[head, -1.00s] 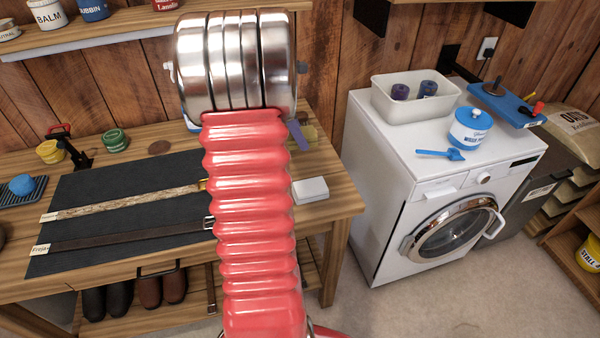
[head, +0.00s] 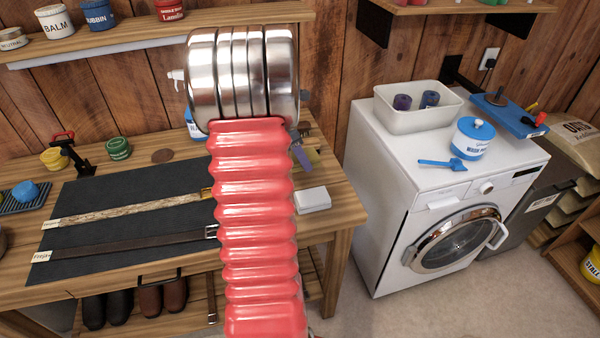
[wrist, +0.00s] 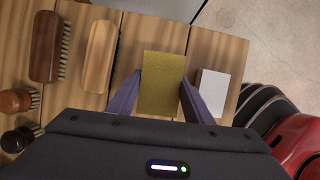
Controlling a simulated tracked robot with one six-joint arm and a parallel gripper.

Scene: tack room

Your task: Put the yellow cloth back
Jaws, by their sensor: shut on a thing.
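The yellow cloth (wrist: 162,82) is a flat, folded, mustard-yellow rectangle between the two purple fingers of my gripper (wrist: 155,98) in the wrist view. The gripper is shut on it, with a finger at each side edge. The cloth is over the wooden bench; I cannot tell whether it touches the top.
A white block (wrist: 212,86) lies just right of the cloth. Wooden brushes (wrist: 100,55) lie to its left. The bench (head: 335,215) holds a dark mat (head: 120,200) with straps. A washing machine (head: 385,230) stands right, across a gap.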

